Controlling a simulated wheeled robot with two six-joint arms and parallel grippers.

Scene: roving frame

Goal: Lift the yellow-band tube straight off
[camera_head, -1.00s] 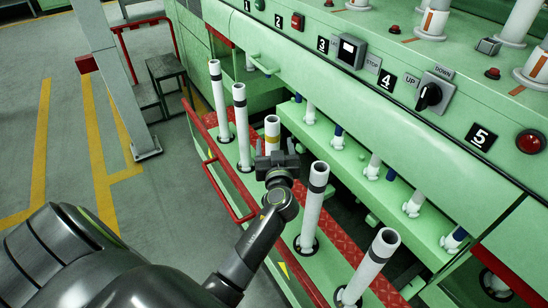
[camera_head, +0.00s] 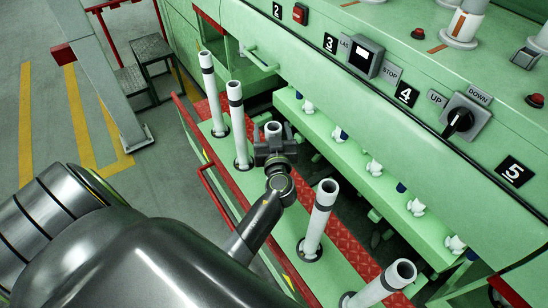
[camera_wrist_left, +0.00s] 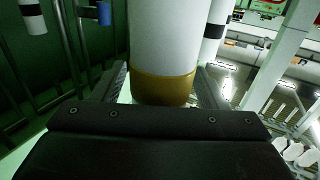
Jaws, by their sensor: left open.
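The yellow-band tube (camera_head: 273,129) is a white upright tube in the row on the rail. In the head view only its top end shows above my left gripper (camera_head: 274,149), which hides the rest. In the left wrist view the white tube (camera_wrist_left: 166,38) with its yellow band (camera_wrist_left: 163,88) stands between the two fingers of my left gripper. The fingers are open, one on each side of the band. I cannot tell whether either finger touches the tube. My right gripper is not in view.
Black-band tubes stand on both sides in the row: two farther back (camera_head: 238,120) and two nearer (camera_head: 319,220). A green machine front with a selector knob (camera_head: 459,121) lies to the right. A red rail (camera_head: 222,192) runs along the left. Grey floor is open at the left.

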